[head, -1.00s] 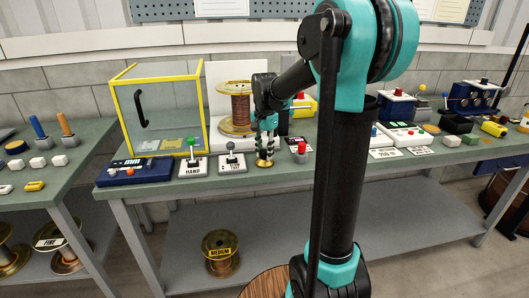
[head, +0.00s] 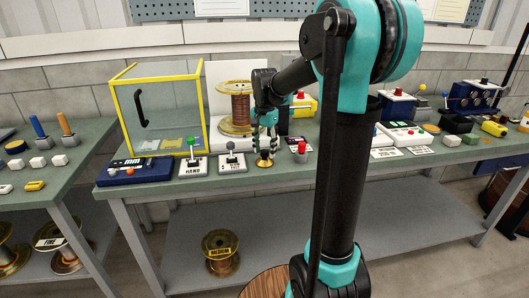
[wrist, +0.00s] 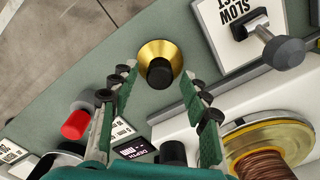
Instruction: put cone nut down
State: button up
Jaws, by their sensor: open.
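The cone nut (wrist: 174,53) is a gold cone with a dark centre. In the wrist view it sits on the green bench top just past my fingertips. In the head view the cone nut (head: 264,163) shows near the bench's front edge, directly below my gripper (head: 265,150). In the wrist view my gripper (wrist: 160,88) is open, its fingers spread to either side with a gap between them. The fingers appear clear of the nut.
A lever switch with a SLOW/FAST label (head: 232,157) stands left of the nut. A red-topped button (head: 301,151) stands to the right. A copper wire spool (head: 237,110) is behind. The bench's front edge (head: 215,182) is close.

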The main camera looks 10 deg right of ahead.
aim_at(265, 151)
notch_tip(265, 151, up, 11)
jog(key=s+d+f+n, duration=0.1)
jog(key=s+f, duration=0.2)
jog(key=f, duration=0.1)
jog(key=s+f+n+t, duration=0.1)
jog(key=s+f+n, duration=0.1)
jog(key=s+f, duration=0.2)
jog(key=s+d+f+n+t, duration=0.1)
jog(key=s+f, duration=0.2)
jog(key=f, duration=0.3)
jog(key=shift+s+d+f+n, duration=0.1)
jog(key=shift+s+d+n, duration=0.25)
jog(key=shift+n, duration=0.05)
jog(key=s+d+f+n+t, duration=0.1)
jog(key=s+f+n, duration=0.3)
jog(key=s+f, duration=0.6)
jog(key=shift+s+d+f+t, duration=0.2)
jog(key=shift+s+f+t, duration=0.05)
jog(key=shift+s+t, duration=0.4)
